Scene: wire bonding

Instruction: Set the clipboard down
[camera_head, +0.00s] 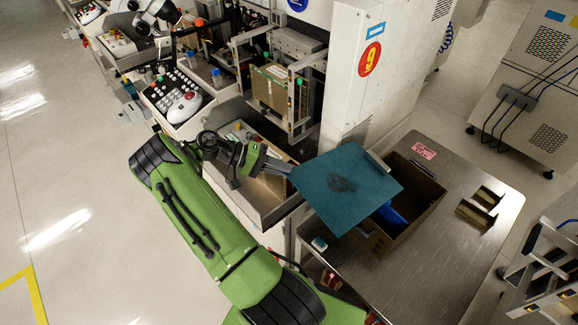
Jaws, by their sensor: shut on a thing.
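The clipboard (347,186) is a flat teal board with a dark smudge in its middle and a pale clip at its upper right edge. My gripper (287,169) is shut on its left edge. The board is held above the left part of a metal table (451,235), partly over a brown box there. It covers part of that box and the table's left side. Whether the board touches the box cannot be told. My green arm reaches up to it from the bottom of the view.
The brown open box (430,203) holds something blue (391,217). A small brown holder (478,209) and a pink label (424,151) are on the table. The table's front middle is clear. A machine with an open drawer (270,201) stands left of the table; a step ladder (550,262) stands right.

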